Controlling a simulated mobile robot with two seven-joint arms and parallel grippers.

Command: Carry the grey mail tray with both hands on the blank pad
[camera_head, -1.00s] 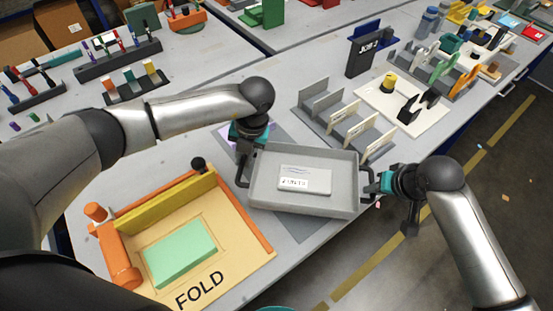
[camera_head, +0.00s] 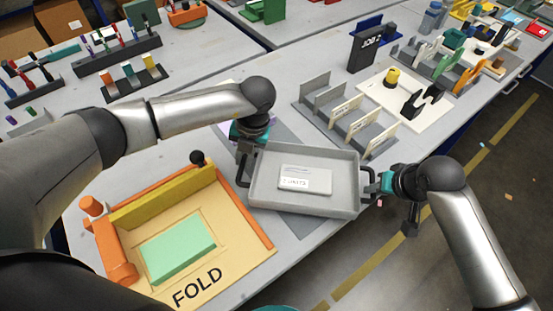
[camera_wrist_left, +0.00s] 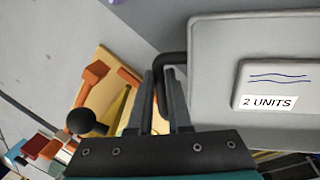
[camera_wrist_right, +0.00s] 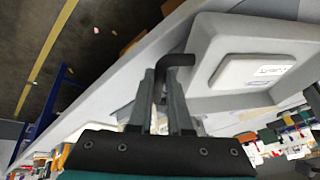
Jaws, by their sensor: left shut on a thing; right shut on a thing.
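The grey mail tray (camera_head: 270,199) is in the middle of the head view, over the table's front edge. A flat grey-white packet with a label (camera_head: 305,180) lies in it; the left wrist view reads "2 UNITS" on the label (camera_wrist_left: 266,102). My left gripper (camera_head: 244,165) is shut on the dark handle at the tray's left end. My right gripper (camera_head: 374,184) is shut on the handle at its right end, which also shows in the right wrist view (camera_wrist_right: 178,60). A darker grey pad (camera_head: 290,136) shows partly behind and beneath the tray; the tray hides much of it.
A wooden FOLD station (camera_head: 240,246) with a green block (camera_head: 177,250) stands at the left front. A grey rack with upright dividers (camera_head: 345,112) and a cream board (camera_head: 430,112) stand behind the tray. Open floor (camera_head: 400,280) lies to the right.

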